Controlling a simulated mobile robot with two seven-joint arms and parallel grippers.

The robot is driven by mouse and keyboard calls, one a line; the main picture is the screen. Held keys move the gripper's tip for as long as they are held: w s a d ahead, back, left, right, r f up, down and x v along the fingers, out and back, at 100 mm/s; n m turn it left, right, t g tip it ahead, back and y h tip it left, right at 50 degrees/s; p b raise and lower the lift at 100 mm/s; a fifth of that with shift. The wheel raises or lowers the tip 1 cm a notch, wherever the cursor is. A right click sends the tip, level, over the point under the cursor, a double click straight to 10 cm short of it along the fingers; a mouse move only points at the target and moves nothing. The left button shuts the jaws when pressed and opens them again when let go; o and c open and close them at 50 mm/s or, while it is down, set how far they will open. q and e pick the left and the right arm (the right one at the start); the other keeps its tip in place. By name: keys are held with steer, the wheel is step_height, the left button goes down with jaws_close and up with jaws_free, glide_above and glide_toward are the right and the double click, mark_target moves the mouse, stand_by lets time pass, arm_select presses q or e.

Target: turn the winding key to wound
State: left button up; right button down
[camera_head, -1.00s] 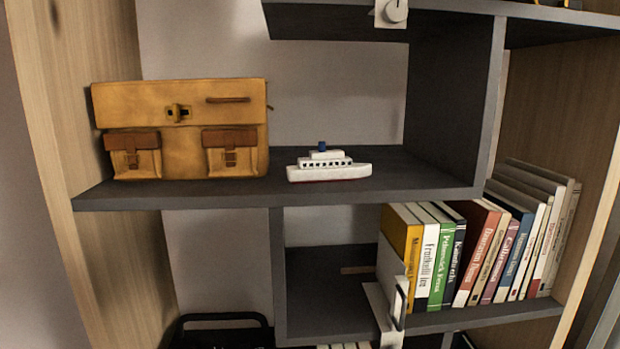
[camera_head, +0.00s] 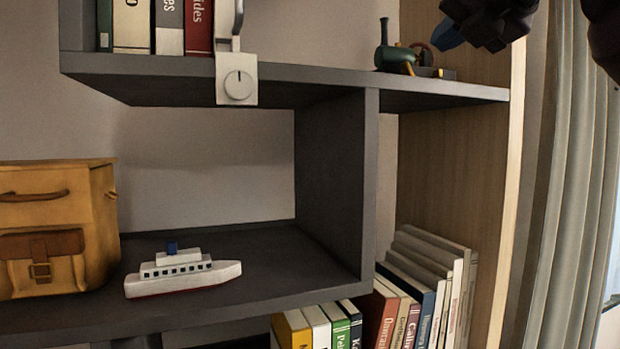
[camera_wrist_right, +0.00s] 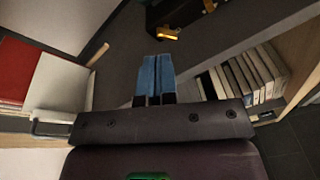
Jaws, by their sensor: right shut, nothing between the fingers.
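A toy engine (camera_head: 395,57) with a green body, a dark chimney and a reddish wheel stands on the upper shelf at the right. I cannot make out a winding key for certain; my gripper is close by and the details are small. In the right wrist view a dark object with a yellow part (camera_wrist_right: 167,35) lies beyond the fingertips, perhaps the same toy. My right gripper (camera_head: 447,34) comes in from the upper right, its blue fingertips just above and right of the toy. In the wrist view the blue fingers (camera_wrist_right: 156,78) are together and empty. My left gripper is not in view.
A white plate with a round dial (camera_head: 239,85) hangs on the edge of the upper shelf (camera_head: 310,76), beside upright books (camera_head: 170,25). Below are a toy ship (camera_head: 183,272), a yellow bag (camera_head: 60,225) and more books (camera_head: 430,290). A curtain (camera_head: 565,180) hangs at the right.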

mark_target(406, 71)
steer(key=w+p, duration=0.1)
steer(key=w, duration=0.1)
steer(key=w+a+p, duration=0.1)
steer(key=shift+w+a+r, duration=0.15)
steer(key=shift+w+r, duration=0.05)
steer(key=shift+w, duration=0.2)
steer(key=shift+x, duration=1.25)
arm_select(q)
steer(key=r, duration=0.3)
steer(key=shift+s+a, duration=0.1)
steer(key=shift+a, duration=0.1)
arm_select(e)
steer(key=shift+w+r, duration=0.1)
steer(key=shift+r, duration=0.1)
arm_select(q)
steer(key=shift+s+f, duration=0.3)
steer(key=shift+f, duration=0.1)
arm_select(e)
steer(key=shift+f, duration=0.15)
arm_select(q)
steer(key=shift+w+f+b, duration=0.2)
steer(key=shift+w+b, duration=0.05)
steer(key=shift+b, duration=0.05)
arm_select(e)
steer(key=shift+f, duration=0.3)
